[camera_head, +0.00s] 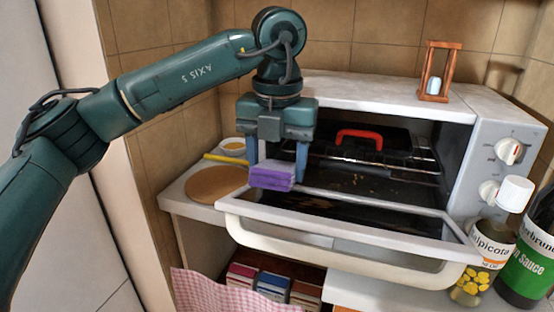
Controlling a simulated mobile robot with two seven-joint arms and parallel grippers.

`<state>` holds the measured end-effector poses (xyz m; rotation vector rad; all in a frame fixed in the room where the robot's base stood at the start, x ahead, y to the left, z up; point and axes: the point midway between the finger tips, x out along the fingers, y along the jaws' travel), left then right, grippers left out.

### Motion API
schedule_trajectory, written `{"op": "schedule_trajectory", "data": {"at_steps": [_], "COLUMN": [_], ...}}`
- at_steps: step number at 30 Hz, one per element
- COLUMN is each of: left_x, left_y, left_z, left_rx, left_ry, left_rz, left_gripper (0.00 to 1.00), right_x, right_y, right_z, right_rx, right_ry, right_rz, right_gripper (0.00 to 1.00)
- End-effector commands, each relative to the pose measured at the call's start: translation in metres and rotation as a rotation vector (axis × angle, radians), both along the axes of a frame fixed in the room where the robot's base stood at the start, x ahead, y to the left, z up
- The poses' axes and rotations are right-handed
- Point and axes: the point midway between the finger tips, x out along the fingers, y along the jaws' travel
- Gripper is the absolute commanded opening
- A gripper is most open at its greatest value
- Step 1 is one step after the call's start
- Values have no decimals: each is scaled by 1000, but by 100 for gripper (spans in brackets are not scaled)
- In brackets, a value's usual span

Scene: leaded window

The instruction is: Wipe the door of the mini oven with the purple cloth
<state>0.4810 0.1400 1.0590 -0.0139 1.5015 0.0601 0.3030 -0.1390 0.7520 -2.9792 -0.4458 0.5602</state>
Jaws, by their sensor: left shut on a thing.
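The purple cloth (270,178) is a small folded block in two shades of purple. My left gripper (276,170) points down and is shut on it, one finger at each side. The mini oven (375,89) is white, and its door (345,240) is folded down open, with a dark glass pane and a cream handle bar along the front. The cloth is over the left inner end of the door, close to the oven opening. I cannot tell whether it touches the door. My right gripper is not in view.
An hourglass (438,72) stands on the oven. A red-handled dark item (358,138) is inside. A round board (216,185) and small bowl (233,147) are at left.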

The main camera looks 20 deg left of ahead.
Motion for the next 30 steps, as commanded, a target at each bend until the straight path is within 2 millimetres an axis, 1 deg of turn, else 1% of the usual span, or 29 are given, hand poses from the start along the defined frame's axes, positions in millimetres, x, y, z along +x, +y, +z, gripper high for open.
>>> {"op": "schedule_trajectory", "data": {"at_steps": [11, 30], "left_x": [0, -4], "left_y": [0, 0], "left_z": [0, -11], "left_rx": [0, 0], "left_ry": [0, 0], "left_rz": [0, -1], "left_gripper": [40, 40], "right_x": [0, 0], "right_y": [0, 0], "right_z": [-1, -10], "right_rx": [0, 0], "right_ry": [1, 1], "right_rz": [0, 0], "right_gripper": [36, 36]}}
